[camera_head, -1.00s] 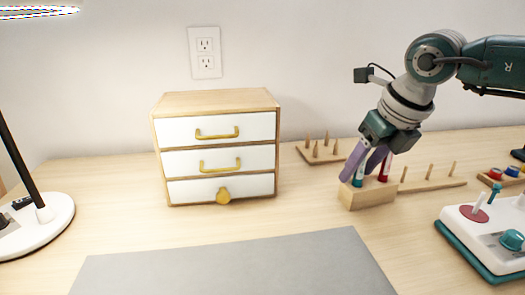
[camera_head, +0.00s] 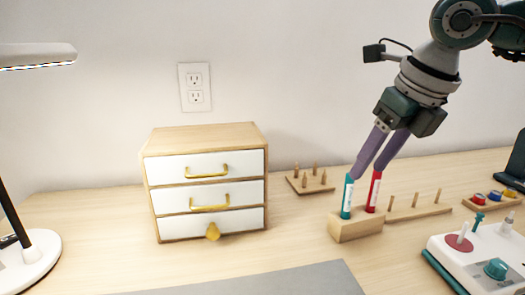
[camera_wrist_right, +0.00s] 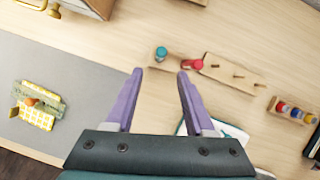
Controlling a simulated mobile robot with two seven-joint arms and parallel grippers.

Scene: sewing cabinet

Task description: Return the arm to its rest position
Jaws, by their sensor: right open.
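My right gripper (camera_head: 369,172) is open and empty. Its two purple fingers point down above a small wooden block holder (camera_head: 356,229), with the tips by the tops of a teal tube (camera_head: 347,199) and a red tube (camera_head: 374,193). Both tubes stand upright in the holder. In the right wrist view the space between the fingers (camera_wrist_right: 160,72) is empty, and the teal tube (camera_wrist_right: 161,53) and red tube (camera_wrist_right: 198,65) show beyond the tips. Whether a finger touches a tube is unclear. My left gripper is not in view.
A three-drawer cabinet (camera_head: 202,138) stands left of the holder. Pegged racks (camera_head: 419,212) and a sewing machine (camera_head: 478,252) are near on the right; a lamp base (camera_head: 30,264) is far left. A grey mat (camera_head: 250,282) lies in front, with yellow patterned cloth (camera_wrist_right: 38,120).

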